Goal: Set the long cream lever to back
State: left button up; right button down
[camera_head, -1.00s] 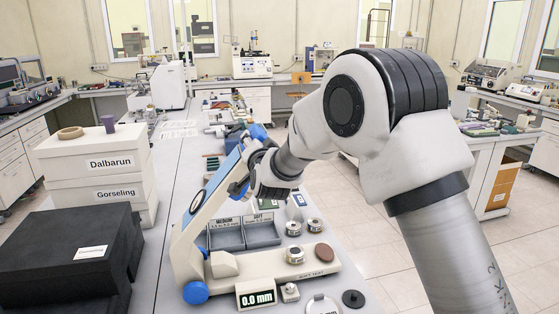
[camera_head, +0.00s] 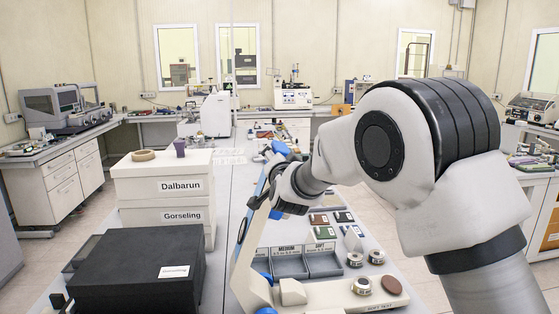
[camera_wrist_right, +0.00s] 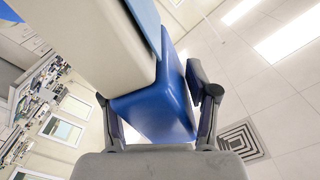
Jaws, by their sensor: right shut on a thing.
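The long cream lever (camera_head: 246,277) belongs to the cream tester with a blue face strip and rises steeply from its front left end in the head view. Its upper part is partly hidden behind my right gripper (camera_head: 272,196). In the right wrist view the cream lever body (camera_wrist_right: 105,45) ends in a blue block (camera_wrist_right: 155,103), and my right gripper (camera_wrist_right: 160,112) has its fingers on either side of that block, shut on it. The tester's cream base (camera_head: 335,294) shows below, cut by the bottom edge. My left gripper is not in view.
Grey bins (camera_head: 322,265) marked MEDIUM and SOFT stand beside the lever. White labelled boxes (camera_head: 150,217) and a black box (camera_head: 125,268) stand left. Bare table lies between them and the tester.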

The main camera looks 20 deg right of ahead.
jog(key=shift+f, duration=0.1)
jog(key=c, duration=0.6)
grip_release()
jog(key=shift+a, duration=0.1)
jog(key=shift+c, duration=0.2)
jog(key=shift+w+a, duration=0.1)
jog(key=shift+a, duration=0.05)
jog(key=v, duration=1.2)
jog(key=shift+d, duration=0.2)
